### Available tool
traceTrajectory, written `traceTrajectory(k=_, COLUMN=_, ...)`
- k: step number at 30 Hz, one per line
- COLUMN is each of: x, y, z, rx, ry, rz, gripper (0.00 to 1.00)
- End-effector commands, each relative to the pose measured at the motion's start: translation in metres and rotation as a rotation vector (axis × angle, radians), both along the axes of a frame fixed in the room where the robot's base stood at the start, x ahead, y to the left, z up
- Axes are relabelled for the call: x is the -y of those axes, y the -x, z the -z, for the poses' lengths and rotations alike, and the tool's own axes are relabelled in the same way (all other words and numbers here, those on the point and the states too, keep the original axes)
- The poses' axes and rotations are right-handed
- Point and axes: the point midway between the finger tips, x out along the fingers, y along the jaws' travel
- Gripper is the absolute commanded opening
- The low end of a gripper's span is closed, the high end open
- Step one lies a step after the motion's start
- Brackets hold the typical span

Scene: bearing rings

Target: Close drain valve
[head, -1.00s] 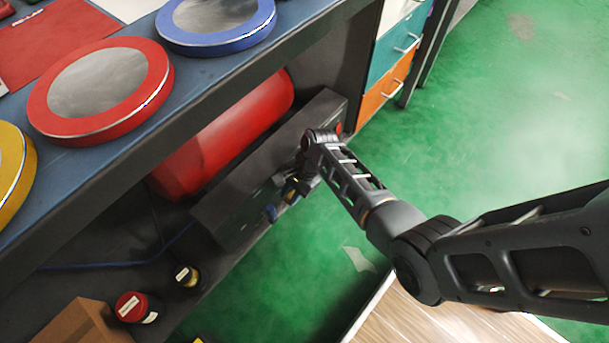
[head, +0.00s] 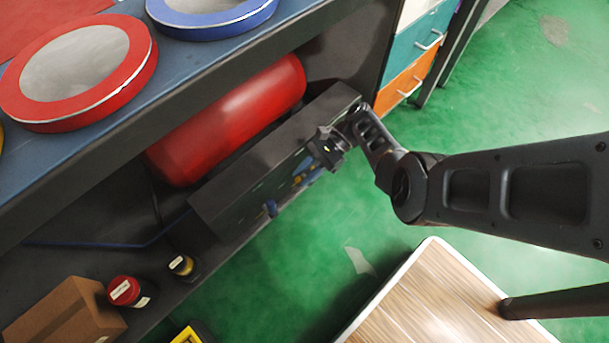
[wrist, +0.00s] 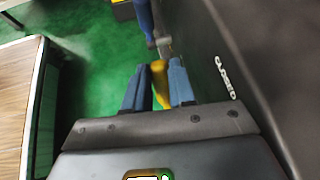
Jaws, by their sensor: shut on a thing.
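The drain valve's yellow handle (wrist: 160,82) stands between the two blue fingers of my gripper (wrist: 160,88) in the wrist view. The fingers are shut on it. A metal fitting (wrist: 164,46) and a blue hose (wrist: 145,18) show just beyond the handle. In the head view my gripper (head: 303,175) is at the front face of the dark box (head: 235,185) under the bench. The wrist and fingers partly hide the handle there. I cannot tell from these frames how far the valve is turned.
A red tank (head: 225,125) lies behind the box under the blue bench top. A red-capped jar (head: 124,291), a small dark jar (head: 183,266) and a cardboard box (head: 62,315) stand on the lower shelf. Green floor is open to the right. A wood-topped surface (head: 425,300) is near my arm.

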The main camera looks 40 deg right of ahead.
Motion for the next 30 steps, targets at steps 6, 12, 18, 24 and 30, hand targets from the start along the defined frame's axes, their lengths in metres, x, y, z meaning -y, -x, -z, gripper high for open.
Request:
traceTrajectory(k=6, x=-0.0001, y=0.0000, z=0.0006, rx=-0.001, ry=-0.020, rz=0.001, gripper=0.00)
traceTrajectory(k=12, x=-0.0001, y=0.0001, z=0.0006, rx=-0.002, ry=-0.020, rz=0.001, gripper=0.00)
traceTrajectory(k=18, x=-0.0001, y=0.0001, z=0.0009, rx=-0.002, ry=-0.019, rz=0.001, gripper=0.31)
traceTrajectory(k=24, x=0.0000, y=0.0001, z=0.0005, rx=-0.002, ry=-0.020, rz=0.001, gripper=0.50)
traceTrajectory(k=30, x=0.0003, y=0.0000, z=0.0002, rx=-0.001, ry=-0.020, rz=0.001, gripper=0.50)
